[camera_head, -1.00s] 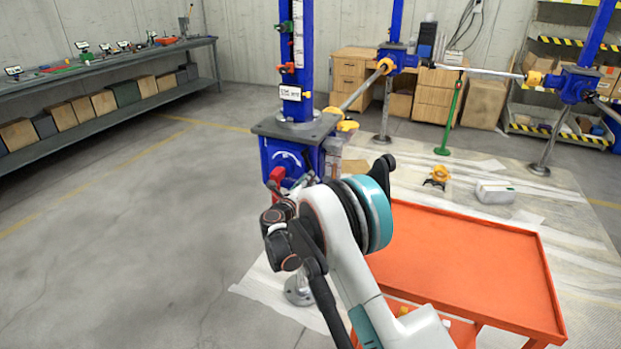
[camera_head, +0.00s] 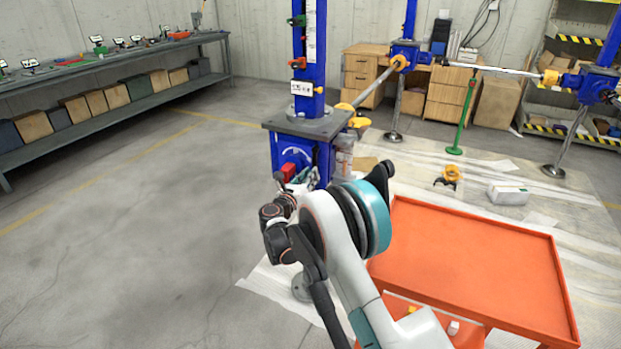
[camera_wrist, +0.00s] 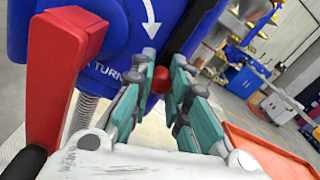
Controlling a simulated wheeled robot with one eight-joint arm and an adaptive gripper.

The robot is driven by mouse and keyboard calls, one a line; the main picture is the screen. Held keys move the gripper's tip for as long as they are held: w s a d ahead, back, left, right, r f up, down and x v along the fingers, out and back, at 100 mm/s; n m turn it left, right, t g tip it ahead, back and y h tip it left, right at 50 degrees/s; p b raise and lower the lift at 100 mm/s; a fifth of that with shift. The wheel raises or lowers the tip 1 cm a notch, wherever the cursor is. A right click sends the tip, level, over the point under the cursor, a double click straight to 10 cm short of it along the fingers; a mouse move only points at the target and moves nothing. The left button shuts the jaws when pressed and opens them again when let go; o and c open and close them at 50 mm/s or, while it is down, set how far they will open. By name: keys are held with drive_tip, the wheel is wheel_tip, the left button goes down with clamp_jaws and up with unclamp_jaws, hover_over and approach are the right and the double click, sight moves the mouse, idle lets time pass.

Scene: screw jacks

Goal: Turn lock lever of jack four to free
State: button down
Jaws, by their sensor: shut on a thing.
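The blue screw jack (camera_head: 290,152) stands just beyond my arm, with a grey top plate and a tall blue column. Its blue face shows a white curved arrow and part of the word "TURN" in the wrist view. My gripper (camera_wrist: 160,82) is at this face, its teal fingers closed around a small red rounded knob (camera_wrist: 161,77), apparently the end of the lock lever. The fingers hide most of it. A large red angled handle (camera_wrist: 62,75) with a dark end is left of the fingers; it also shows in the head view (camera_head: 288,172).
An orange tray table (camera_head: 470,265) stands at the right, close to my arm. More blue jacks (camera_head: 404,54) with connecting shafts stand behind. A yellow-orange part (camera_head: 451,174) and a white box (camera_head: 508,194) lie on the floor sheet. The floor at left is clear.

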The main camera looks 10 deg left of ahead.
drive_tip(key=shift+a, duration=0.1)
drive_tip(key=c, duration=1.5)
unclamp_jaws()
drive_tip(key=v, duration=1.2)
